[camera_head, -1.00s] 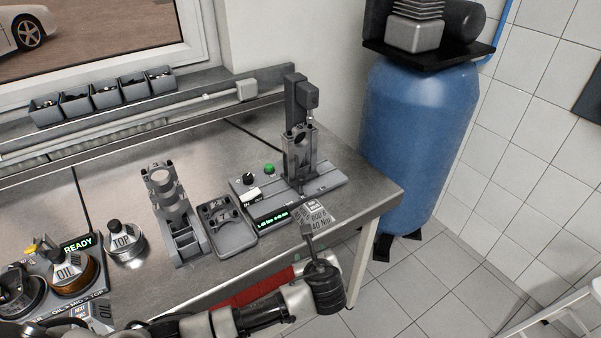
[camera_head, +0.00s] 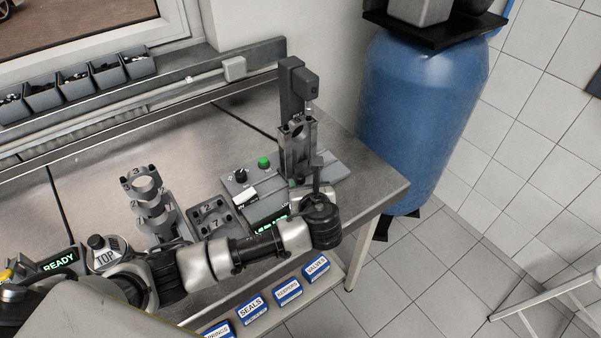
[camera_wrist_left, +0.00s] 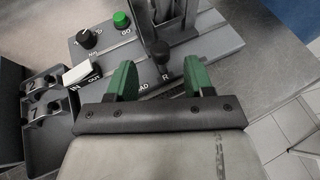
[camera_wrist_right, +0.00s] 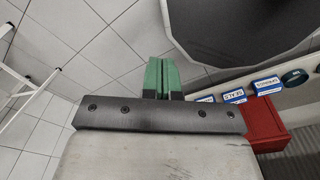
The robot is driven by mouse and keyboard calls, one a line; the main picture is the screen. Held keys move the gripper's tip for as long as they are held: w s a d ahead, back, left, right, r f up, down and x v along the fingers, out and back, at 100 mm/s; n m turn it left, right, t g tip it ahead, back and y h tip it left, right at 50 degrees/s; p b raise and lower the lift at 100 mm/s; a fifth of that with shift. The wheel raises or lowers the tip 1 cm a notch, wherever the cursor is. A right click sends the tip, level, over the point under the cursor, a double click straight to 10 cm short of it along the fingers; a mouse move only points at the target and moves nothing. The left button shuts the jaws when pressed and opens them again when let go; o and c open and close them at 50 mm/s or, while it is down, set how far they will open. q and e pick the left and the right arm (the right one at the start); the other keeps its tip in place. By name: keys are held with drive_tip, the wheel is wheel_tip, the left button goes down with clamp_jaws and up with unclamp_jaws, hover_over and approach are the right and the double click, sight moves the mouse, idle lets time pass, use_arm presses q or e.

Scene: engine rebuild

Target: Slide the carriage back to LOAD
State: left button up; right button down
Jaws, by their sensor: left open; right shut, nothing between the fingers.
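The carriage (camera_head: 297,150) is a grey upright fixture on the slide base (camera_head: 325,172) at the right end of the bench. In the left wrist view a dark round-topped handle (camera_wrist_left: 160,52) stands at the carriage's near side, above partly hidden base lettering reading "AD" and "R". My left gripper (camera_head: 318,178) is at the base's near edge. Its green fingers (camera_wrist_left: 160,80) are open, one on each side of the handle in the picture; I see no contact. My right gripper (camera_wrist_right: 160,75) is shut and empty, and is not seen in the head view.
A green GO button (camera_head: 264,162), black knob (camera_head: 240,175) and white switch (camera_head: 245,196) sit left of the carriage. A grey tray (camera_head: 210,218) and ringed stand (camera_head: 145,195) are further left. A blue tank (camera_head: 425,120) stands beyond the bench. Labelled boxes (camera_head: 288,290) lie below the front edge.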

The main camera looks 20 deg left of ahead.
sight(301, 177)
use_arm(q)
drive_tip(key=x, duration=0.5)
drive_tip(key=shift+w+a+f, duration=0.1)
drive_tip(key=shift+w, duration=0.2)
drive_tip(key=shift+f, duration=0.1)
drive_tip(key=shift+a, duration=0.1)
drive_tip(key=c, duration=0.4)
clamp_jaws()
use_arm(e)
drive_tip(key=shift+w+a+r, duration=0.2)
drive_tip(key=shift+w, duration=0.15)
drive_tip(key=shift+w+a+r, duration=0.15)
drive_tip(key=shift+w, duration=0.2)
